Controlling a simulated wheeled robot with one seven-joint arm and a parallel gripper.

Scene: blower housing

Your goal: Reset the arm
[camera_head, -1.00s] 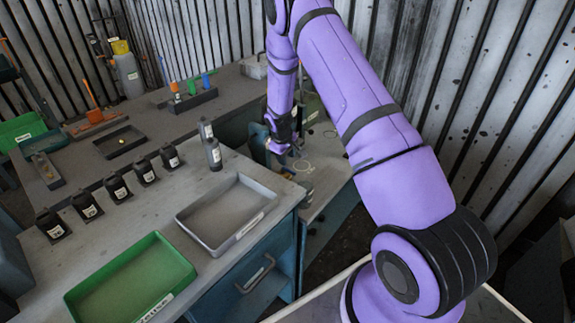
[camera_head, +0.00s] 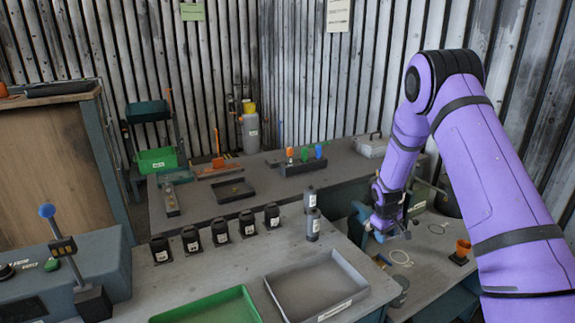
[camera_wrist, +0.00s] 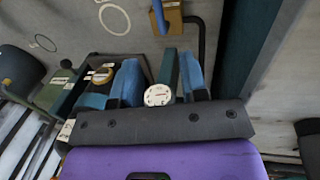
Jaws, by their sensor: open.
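My purple arm (camera_head: 490,180) rises at the right of the head view, bends at a high elbow and hangs down to my gripper (camera_head: 385,236). The gripper points down over the right-hand work surface, beside the end of the grey bench. In the wrist view my gripper (camera_wrist: 158,78) shows two blue fingers set apart, with nothing held between them. A round white dial (camera_wrist: 158,95) shows between the fingers; I cannot tell how far beyond them it lies.
Several black bottles (camera_head: 220,232), two grey bottles (camera_head: 312,225), a grey tray (camera_head: 350,285) and a green tray (camera_head: 225,308) are on the front bench. A corrugated wall stands behind.

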